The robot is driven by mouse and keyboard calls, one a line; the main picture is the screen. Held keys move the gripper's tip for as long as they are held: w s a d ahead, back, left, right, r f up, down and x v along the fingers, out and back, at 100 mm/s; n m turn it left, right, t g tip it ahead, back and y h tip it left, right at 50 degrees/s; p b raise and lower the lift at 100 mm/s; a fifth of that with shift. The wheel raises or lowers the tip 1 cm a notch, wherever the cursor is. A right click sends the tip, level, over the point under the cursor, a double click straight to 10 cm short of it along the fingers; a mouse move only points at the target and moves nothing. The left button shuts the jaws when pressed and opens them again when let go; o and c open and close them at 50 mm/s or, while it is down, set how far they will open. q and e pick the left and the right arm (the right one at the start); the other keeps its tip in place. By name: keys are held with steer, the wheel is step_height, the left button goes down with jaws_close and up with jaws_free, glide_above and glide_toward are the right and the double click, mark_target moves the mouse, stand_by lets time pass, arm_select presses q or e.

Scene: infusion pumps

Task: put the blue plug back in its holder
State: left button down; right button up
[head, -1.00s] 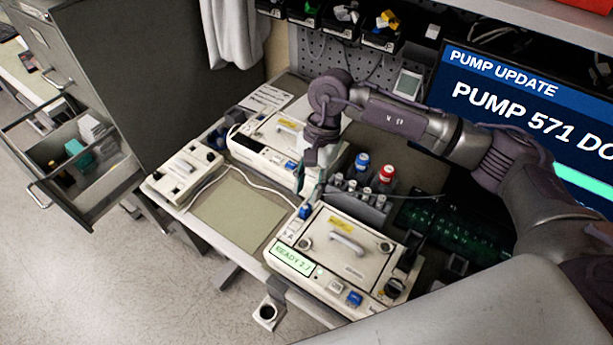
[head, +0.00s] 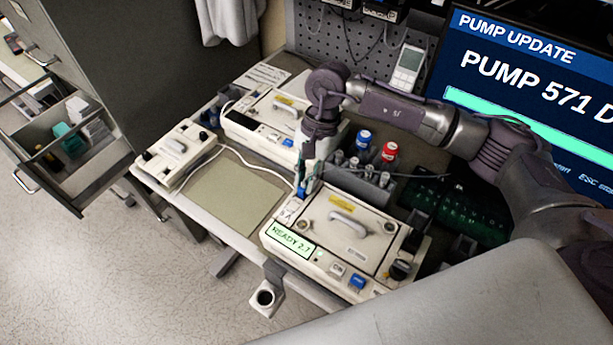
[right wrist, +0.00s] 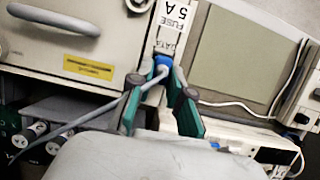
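The blue plug (right wrist: 163,62) sits at the DATA label on the near pump's side strip, with a grey cable running from it to the lower left in the right wrist view. My right gripper (right wrist: 164,78) has its teal fingers on either side of the plug. I cannot tell whether they touch it. In the head view my right gripper (head: 303,184) points down at the near pump's (head: 340,230) back left corner and partly hides the plug. A grey rack (head: 352,184) with several upright grey-topped pieces stands behind this pump; whether it is the plug's holder is unclear. My left gripper is not in view.
A second pump (head: 268,118) stands farther back. A beige mat (head: 235,195) lies bare on the left. Red (head: 390,152) and blue (head: 363,140) capped items stand by the rack. A keyboard (head: 465,210) and monitor (head: 540,90) are at right. An open drawer (head: 75,155) juts out at left.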

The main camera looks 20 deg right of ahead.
jaws_close()
steer(key=shift+r, duration=0.15)
steer(key=shift+r+p, duration=1.15)
steer(key=shift+r, duration=1.75)
